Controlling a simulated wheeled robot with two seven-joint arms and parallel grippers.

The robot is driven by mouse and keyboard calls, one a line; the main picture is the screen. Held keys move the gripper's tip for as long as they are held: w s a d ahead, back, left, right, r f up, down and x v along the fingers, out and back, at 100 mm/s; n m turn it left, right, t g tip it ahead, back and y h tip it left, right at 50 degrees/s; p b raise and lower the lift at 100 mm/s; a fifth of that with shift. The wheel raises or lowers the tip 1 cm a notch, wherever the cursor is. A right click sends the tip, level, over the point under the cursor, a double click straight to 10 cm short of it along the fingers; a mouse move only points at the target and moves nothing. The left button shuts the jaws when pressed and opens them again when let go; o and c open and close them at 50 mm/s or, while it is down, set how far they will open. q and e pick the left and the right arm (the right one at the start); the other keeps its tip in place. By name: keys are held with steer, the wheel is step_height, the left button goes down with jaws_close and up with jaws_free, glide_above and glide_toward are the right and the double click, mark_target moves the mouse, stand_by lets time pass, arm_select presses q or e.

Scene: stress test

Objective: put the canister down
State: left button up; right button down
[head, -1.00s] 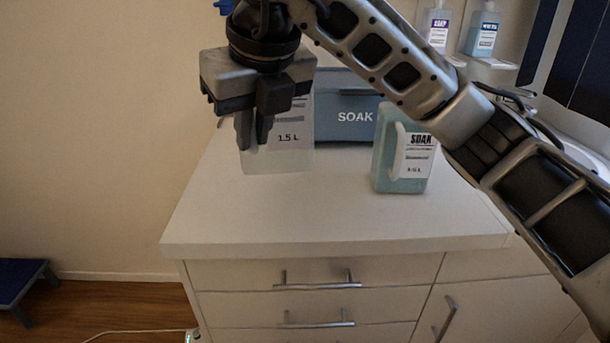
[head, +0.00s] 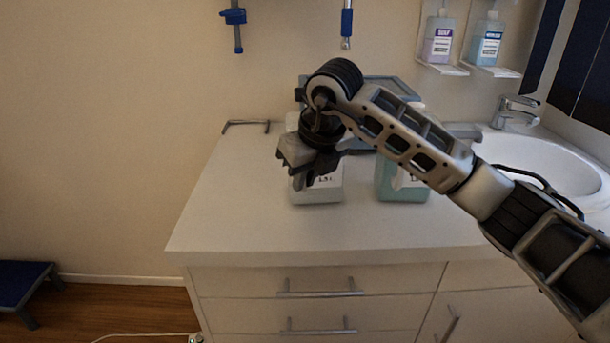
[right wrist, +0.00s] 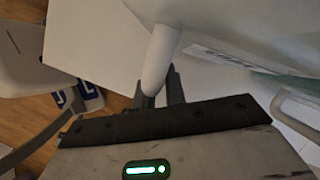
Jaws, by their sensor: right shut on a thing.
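The canister (head: 318,194) is a pale, translucent jug with a white label reading 1.5 L. In the head view it is upright over the left half of the white worktop (head: 235,215), its base at or very near the surface; I cannot tell if it touches. My right gripper (head: 307,181) is over its upper part and hides much of it. In the right wrist view, my right gripper (right wrist: 160,92) is shut on the canister's pale handle (right wrist: 161,58). My left gripper is not in view.
A green canister (head: 402,191) stands close to the right, partly behind my arm. A blue-grey box (head: 392,86) is behind, mostly hidden. A sink (head: 555,165) with a tap (head: 515,110) is at the right. The worktop's front and left are clear.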

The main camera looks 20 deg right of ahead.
steer(key=shift+f, duration=0.1)
steer(key=c, duration=1.4)
jaws_free()
steer(key=shift+c, duration=0.2)
steer(key=v, duration=1.2)
steer(key=shift+s, duration=0.15)
steer(key=shift+f, duration=0.1)
